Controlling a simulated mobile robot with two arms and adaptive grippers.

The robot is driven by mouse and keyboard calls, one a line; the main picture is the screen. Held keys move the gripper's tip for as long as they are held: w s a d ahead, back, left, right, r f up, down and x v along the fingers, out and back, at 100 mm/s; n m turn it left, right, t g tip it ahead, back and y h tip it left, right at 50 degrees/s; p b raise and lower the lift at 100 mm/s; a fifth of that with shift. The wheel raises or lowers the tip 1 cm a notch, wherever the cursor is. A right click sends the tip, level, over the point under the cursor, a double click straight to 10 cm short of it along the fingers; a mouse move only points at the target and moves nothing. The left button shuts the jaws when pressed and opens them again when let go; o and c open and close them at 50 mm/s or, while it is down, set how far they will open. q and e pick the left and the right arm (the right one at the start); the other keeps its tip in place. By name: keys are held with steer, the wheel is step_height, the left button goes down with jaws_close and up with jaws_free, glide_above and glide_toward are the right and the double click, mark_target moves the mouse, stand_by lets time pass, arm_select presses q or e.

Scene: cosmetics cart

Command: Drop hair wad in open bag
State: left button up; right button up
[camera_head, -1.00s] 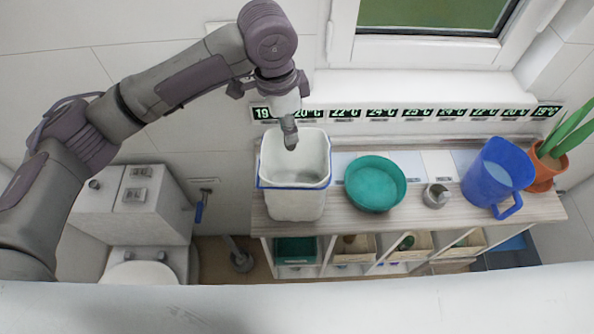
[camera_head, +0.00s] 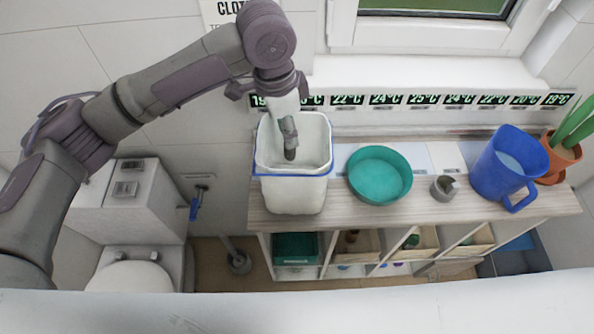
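A white open container (camera_head: 293,193) with a blue rim stands at the left end of the wooden shelf top. It looks like a bin, and I cannot tell whether its white inside is a bag. My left gripper (camera_head: 290,152) points down in front of or inside its mouth. The gripper shows narrow and edge-on, with a dark tip. I cannot tell whether the fingers are apart or hold something. No hair wad can be made out. My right gripper is not in view.
A teal bowl (camera_head: 379,174), a small metal cup (camera_head: 444,188), a blue jug (camera_head: 507,170) and a potted plant (camera_head: 562,158) stand along the shelf top (camera_head: 400,213) to the right. A toilet (camera_head: 130,275) is at the lower left.

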arm_select(q)
steer(key=shift+o, duration=1.1)
steer(key=shift+r, duration=0.1)
step_height(320, 180, up, 12)
steer(key=a, duration=0.1)
steer(key=shift+s+a, duration=0.2)
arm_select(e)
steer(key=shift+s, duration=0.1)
arm_select(q)
steer(key=shift+f, duration=0.2)
